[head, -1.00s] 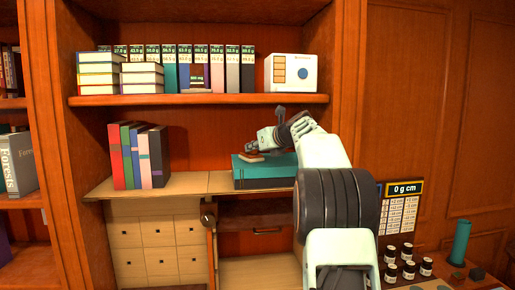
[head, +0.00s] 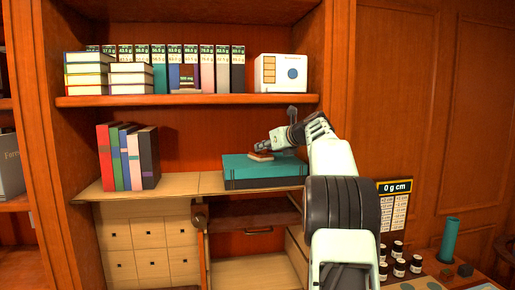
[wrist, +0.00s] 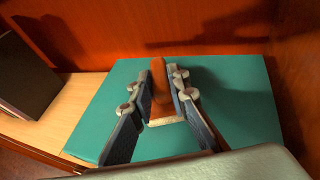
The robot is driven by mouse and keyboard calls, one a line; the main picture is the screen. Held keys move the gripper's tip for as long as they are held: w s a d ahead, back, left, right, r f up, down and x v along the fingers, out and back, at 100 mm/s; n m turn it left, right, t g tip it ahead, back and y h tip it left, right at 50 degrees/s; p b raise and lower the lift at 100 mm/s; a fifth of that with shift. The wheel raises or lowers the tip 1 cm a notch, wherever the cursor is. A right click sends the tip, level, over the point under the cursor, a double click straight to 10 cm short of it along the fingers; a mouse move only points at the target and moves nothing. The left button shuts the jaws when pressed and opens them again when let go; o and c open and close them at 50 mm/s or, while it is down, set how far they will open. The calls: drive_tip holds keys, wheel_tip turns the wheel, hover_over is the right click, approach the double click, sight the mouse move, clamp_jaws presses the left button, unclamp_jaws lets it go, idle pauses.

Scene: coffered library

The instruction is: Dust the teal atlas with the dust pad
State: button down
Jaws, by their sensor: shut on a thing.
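The teal atlas (head: 240,172) lies flat on the wooden shelf, right of the upright books. It fills much of the wrist view (wrist: 230,120). The dust pad (head: 261,157) has a brown-orange grip and a pale base, and shows in the wrist view (wrist: 158,72) between my fingers. My gripper (head: 266,149) is shut on the pad's grip. The pad is at the atlas's top cover, near its middle; whether it touches cannot be told for sure. Part of the pad is hidden by my fingers.
Several upright books (head: 128,158) stand left of the atlas, with a gap between. The shelf above holds binders, stacked books and a white box (head: 282,73). The cabinet's right side wall stands close to the atlas. Small jars (head: 399,268) stand at lower right.

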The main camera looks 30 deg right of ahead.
drive_tip(key=shift+s+d+f, duration=0.1)
drive_tip(key=shift+s+d, duration=0.2)
drive_tip(key=shift+d, duration=0.75)
drive_tip(key=shift+s+d+r, duration=0.1)
drive_tip(key=shift+s+d, duration=0.2)
drive_tip(key=shift+d, duration=0.75)
drive_tip(key=shift+s+d+f, duration=0.1)
drive_tip(key=shift+s+d, duration=0.2)
drive_tip(key=shift+d, duration=0.75)
